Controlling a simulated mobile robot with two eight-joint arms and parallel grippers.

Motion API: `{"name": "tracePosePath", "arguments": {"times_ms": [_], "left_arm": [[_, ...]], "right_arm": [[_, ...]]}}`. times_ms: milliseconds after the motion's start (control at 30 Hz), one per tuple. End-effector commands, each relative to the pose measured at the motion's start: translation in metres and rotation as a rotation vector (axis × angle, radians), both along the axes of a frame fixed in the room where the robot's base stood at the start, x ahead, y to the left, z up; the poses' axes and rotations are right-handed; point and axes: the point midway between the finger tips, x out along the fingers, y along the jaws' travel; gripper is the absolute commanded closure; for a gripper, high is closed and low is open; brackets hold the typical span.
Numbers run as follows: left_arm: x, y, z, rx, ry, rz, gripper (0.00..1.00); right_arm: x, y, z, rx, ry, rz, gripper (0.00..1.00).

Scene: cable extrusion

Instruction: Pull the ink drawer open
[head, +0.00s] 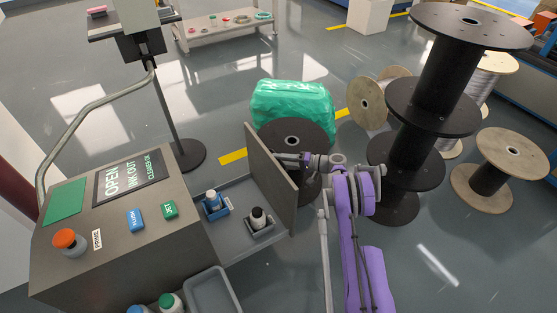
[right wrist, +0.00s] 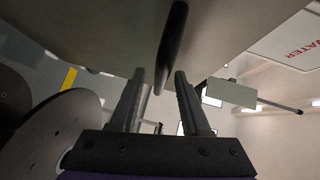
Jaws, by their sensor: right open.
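The ink drawer (head: 233,190) stands pulled out from the right side of the grey printer cabinet (head: 190,205). Its upright front panel (head: 268,180) faces right. Inside sit a blue-capped bottle (head: 212,200) in a blue holder and a black-capped bottle (head: 258,217) in a grey holder. My right gripper (head: 284,158) is at the outer side of the front panel. In the right wrist view, my right gripper's two fingers (right wrist: 160,74) are apart, with the dark bar handle (right wrist: 172,45) running between them in the picture. Contact cannot be told. My left gripper is not in view.
A grey tray (head: 212,290) and more bottles (head: 170,303) lie at the cabinet's front. Black spools (head: 415,110) stand to the right of my right arm. A green wrapped bundle (head: 292,103) and another dark spool (head: 300,135) are behind the drawer.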

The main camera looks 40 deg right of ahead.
Motion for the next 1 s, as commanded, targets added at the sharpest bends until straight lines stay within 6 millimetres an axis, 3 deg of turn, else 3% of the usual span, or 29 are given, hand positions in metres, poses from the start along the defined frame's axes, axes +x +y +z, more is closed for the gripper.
{"name": "tracePosePath", "arguments": {"times_ms": [300, 500, 1000], "left_arm": [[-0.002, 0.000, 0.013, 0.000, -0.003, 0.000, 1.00], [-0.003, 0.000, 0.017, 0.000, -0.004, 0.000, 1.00], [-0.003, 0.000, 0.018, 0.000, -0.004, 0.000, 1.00]], "right_arm": [[-0.053, -0.031, 0.010, -0.001, 0.000, -0.003, 0.53], [-0.078, -0.046, 0.014, 0.000, 0.000, -0.001, 0.53], [-0.086, -0.049, 0.014, 0.000, 0.000, 0.000, 0.53]]}}
